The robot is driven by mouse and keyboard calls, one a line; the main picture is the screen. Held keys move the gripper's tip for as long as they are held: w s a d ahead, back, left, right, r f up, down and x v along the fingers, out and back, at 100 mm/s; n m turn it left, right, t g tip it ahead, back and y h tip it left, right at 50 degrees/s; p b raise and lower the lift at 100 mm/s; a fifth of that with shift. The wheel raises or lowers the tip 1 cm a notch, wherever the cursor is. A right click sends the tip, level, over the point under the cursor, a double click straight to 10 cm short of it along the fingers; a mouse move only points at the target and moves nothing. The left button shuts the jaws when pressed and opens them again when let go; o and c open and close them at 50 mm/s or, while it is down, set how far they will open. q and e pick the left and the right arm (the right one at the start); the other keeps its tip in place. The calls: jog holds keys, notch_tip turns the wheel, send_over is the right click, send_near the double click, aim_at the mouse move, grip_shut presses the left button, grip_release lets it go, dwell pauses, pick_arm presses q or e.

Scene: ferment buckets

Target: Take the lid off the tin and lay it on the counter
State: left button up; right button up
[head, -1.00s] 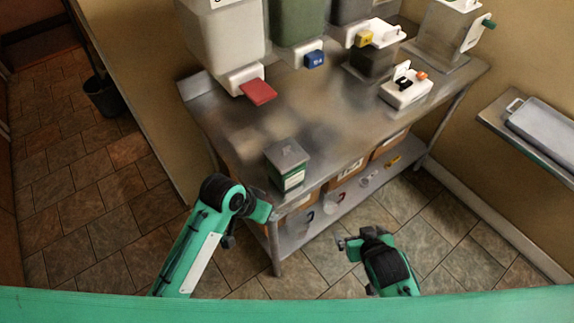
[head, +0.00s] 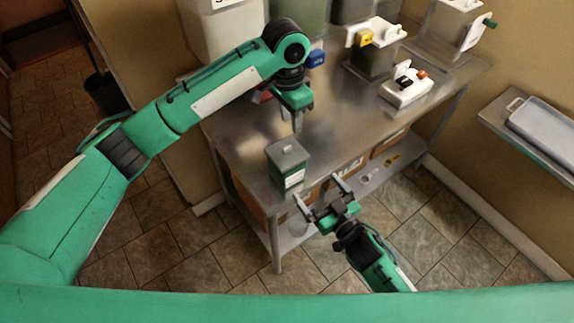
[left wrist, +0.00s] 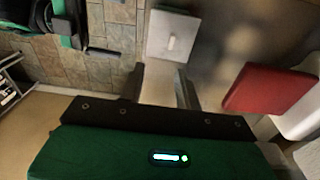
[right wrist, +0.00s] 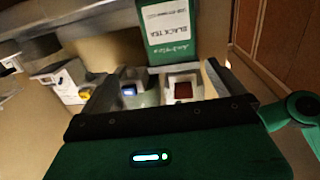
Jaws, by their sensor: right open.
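The green tin (head: 287,176) stands upright at the counter's near corner with its grey lid (head: 286,150) on. In the left wrist view the square lid (left wrist: 172,36) shows its pale handle bar, just beyond my fingertips. My left gripper (head: 297,122) is open and empty above and a little behind the tin, pointing down. My right gripper (head: 321,196) is open and empty in front of the counter edge, near the tin. In the right wrist view the tin's "BLACK TEA" label (right wrist: 168,25) faces me above the fingers.
The steel counter (head: 345,130) has bare room right of the tin. Large buckets with coloured taps stand at the back, and a white holder (head: 406,88) sits at the right. A side shelf (head: 530,140) holds a grey tray.

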aim_at(285, 157)
pick_arm(q)
jog(key=r, duration=0.1)
jog(key=w+a+r, duration=0.1)
jog(key=shift+w+r+y, duration=0.15)
jog(key=shift+r+y, duration=0.15)
jog(key=shift+y, duration=0.1)
pick_arm(e)
jog(key=shift+n+y, duration=0.4)
jog(key=shift+y, duration=0.3)
jog(key=x, duration=0.9)
jog(key=a+x, duration=0.1)
jog(key=x, duration=0.4)
jog(key=shift+s+r, duration=0.2)
jog(key=shift+s, duration=0.05)
